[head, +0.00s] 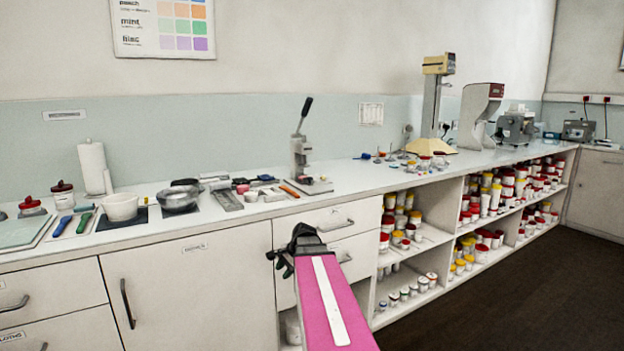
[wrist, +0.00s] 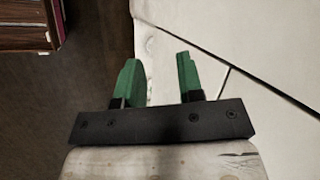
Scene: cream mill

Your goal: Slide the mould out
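A hand press (head: 299,152) with a raised dark lever stands on the white counter, near the middle of the head view. I cannot make out a mould in it with certainty at this size. A flat grey metal piece (head: 229,201) lies on the counter to the left of the press; I cannot tell whether it is the mould. My gripper (wrist: 157,62) has green fingers set apart with nothing between them. In the head view it is in front of the drawers, below the counter top and well clear of the press.
The counter (head: 345,181) holds a white bowl (head: 121,206), a metal bowl (head: 178,198) and small tools left of the press. Open shelves (head: 430,237) with many tubs are below. Dark floor is free at right.

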